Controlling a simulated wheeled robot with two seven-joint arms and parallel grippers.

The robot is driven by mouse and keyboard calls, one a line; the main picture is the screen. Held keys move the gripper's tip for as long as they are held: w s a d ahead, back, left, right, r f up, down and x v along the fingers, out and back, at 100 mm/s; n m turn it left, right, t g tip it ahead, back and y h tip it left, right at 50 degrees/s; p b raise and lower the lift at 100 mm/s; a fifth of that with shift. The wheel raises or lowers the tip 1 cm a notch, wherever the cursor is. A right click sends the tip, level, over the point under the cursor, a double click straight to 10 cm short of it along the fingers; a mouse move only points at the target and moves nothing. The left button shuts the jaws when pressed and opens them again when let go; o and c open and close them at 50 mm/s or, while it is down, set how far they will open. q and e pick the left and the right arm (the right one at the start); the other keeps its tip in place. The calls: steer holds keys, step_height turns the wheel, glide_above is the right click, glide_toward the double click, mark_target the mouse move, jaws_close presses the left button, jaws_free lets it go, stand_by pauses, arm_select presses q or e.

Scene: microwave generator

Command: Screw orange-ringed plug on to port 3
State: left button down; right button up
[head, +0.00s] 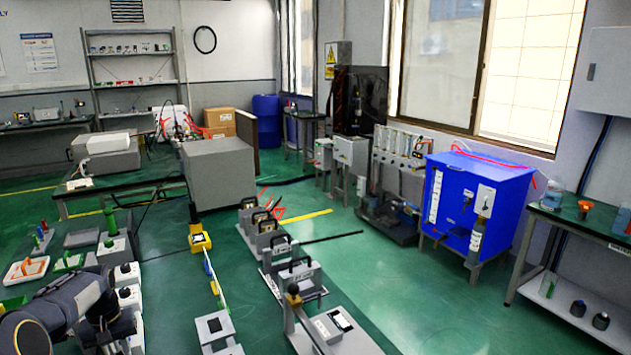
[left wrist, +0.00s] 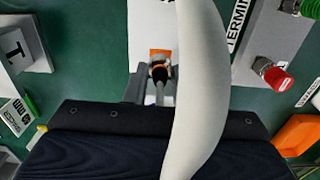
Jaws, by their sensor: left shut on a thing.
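In the left wrist view the orange-ringed plug (left wrist: 160,73) is small and dark, with orange around it and a light lead behind it. My left gripper (left wrist: 147,88) is shut on it; the fingers are partly hidden. An orange patch on a white surface (left wrist: 159,54) lies just beyond the plug. I cannot tell whether the plug touches a port, and no port number 3 is readable. A thick pale curved cable (left wrist: 196,85) crosses close to the camera. In the head view my left arm is at the lower left, and the plug cannot be made out. My right gripper is out of view.
A red-capped connector (left wrist: 278,78) stands at the right of the wrist view, near a terminal label. An orange block (left wrist: 296,135) is below it. In the head view, white boxes with dark knobs (head: 126,271) stand beside my arm. Green floor lies open mid-room.

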mark_target(117, 353)
arm_select(q)
steer(key=shift+r+p, duration=2.05)
steer(key=shift+r, duration=0.75)
steer(key=shift+s+a+f, duration=0.1)
steer(key=shift+s, duration=0.15)
steer(key=shift+s+a+f+b, duration=0.1)
steer(key=shift+s+a+b, duration=0.15)
steer(key=shift+s+b, duration=0.6)
steer(key=shift+s+a+f+b, duration=0.1)
steer(key=shift+s+a+b, duration=0.15)
steer(key=shift+s, duration=1.1)
steer(key=shift+s, duration=0.1)
steer(key=shift+s+a+f+b, duration=0.1)
steer(key=shift+s+a+b, duration=0.15)
steer(key=shift+s, duration=0.5)
steer(key=shift+s+a+b, duration=0.15)
steer(key=shift+s+b, duration=0.15)
steer(key=shift+s, duration=0.5)
steer(key=shift+s+a+f+b, duration=0.1)
steer(key=shift+s+a+b, duration=0.15)
steer(key=shift+s, duration=0.5)
